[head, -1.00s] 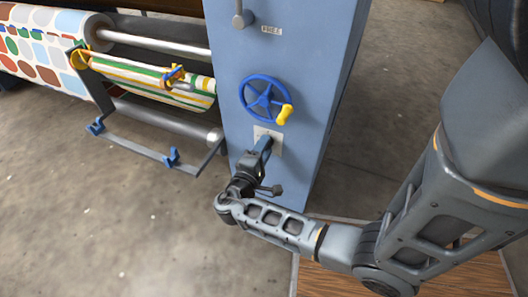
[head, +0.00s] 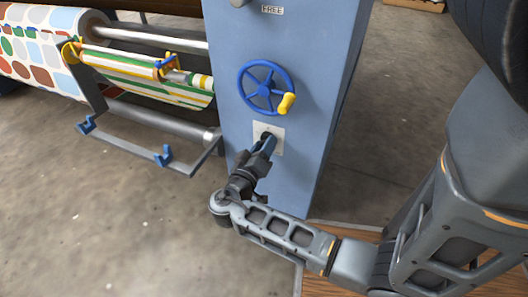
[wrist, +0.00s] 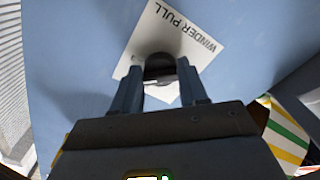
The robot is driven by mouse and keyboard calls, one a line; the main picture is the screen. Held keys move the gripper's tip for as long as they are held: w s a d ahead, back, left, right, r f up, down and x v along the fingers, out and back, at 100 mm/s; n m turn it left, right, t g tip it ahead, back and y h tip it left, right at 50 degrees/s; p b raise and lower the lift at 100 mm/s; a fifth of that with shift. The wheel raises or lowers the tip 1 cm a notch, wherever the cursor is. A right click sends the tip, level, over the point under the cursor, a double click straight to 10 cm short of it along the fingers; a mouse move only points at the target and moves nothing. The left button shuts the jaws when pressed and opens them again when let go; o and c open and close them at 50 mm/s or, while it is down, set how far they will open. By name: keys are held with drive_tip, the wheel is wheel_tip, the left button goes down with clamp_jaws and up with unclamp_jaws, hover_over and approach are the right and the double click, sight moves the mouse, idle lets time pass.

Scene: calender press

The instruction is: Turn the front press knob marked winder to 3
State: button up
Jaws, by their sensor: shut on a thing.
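The winder knob (wrist: 160,68) is a dark round knob on a white plate (wrist: 190,38) marked "WINDER PULL" in the wrist view. My gripper (wrist: 160,85) is shut on the knob, one finger on each side. In the head view the white plate (head: 277,130) sits on the blue press column (head: 305,60), below the blue handwheel. My gripper (head: 266,144) covers most of the knob there. The knob's pointer and any numbers around it cannot be made out.
The blue handwheel (head: 265,88) with a yellow grip (head: 286,103) is just above the plate. A "FREE" label (head: 272,10) is higher up. Rollers with striped fabric (head: 140,75) and a grey bar with blue hooks (head: 125,150) stand to the left. Open floor lies in front.

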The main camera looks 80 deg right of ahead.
drive_tip(key=shift+w+f+m+b, duration=0.1)
drive_tip(key=shift+m+b, duration=0.1)
drive_tip(key=shift+m, duration=1.4)
drive_tip(key=shift+f+m+b, duration=0.1)
drive_tip(key=shift+m+b, duration=0.1)
drive_tip(key=shift+m, duration=1.4)
drive_tip(key=o, duration=1.1)
drive_tip(key=shift+r, duration=0.1)
drive_tip(key=shift+p+v, duration=0.95)
drive_tip(key=shift+v, duration=2.95)
